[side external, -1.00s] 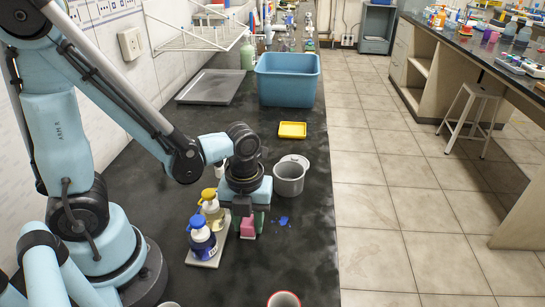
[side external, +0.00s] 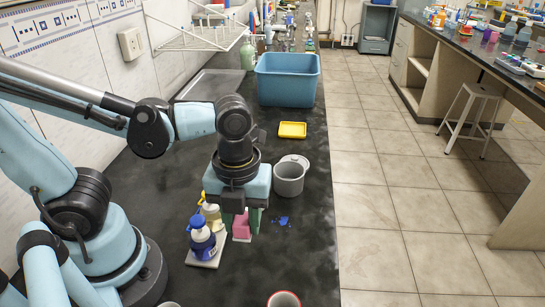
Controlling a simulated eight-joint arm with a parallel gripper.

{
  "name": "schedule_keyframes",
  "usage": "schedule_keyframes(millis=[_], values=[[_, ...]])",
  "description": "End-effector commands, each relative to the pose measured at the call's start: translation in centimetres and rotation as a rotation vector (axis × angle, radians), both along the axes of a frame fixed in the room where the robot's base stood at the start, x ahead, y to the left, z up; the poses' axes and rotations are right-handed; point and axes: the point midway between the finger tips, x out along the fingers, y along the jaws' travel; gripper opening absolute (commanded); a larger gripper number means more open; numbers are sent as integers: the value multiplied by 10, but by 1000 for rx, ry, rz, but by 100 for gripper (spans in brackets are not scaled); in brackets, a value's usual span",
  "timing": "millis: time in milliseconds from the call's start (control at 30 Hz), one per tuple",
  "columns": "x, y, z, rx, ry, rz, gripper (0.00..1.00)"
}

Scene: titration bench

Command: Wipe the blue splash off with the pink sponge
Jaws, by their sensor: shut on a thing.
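The gripper points down over the dark bench, just right of the pump bottles. Whether the sponge touches the bench is hard to tell. The blue splash (side external: 281,221) is a small patch with a few drops on the bench, to the right of the sponge and apart from it.
A tray with a blue pump bottle (side external: 201,238) and a yellowish one (side external: 212,214) stands close left of the gripper. A grey pot (side external: 289,179) stands behind the splash. A red-rimmed cup (side external: 284,299) is at the front.

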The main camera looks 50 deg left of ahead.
Motion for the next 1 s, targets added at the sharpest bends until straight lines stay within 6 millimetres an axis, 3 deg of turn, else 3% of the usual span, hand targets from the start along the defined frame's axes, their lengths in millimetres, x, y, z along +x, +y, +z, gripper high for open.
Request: schedule_keyframes(millis=[200, 400, 1000], values=[[-22, -25, 20, 0, 0, -6, 3], [-31, -37, 29, 0, 0, -1, 3], [-33, -40, 71, 0, 0, 1, 3]])
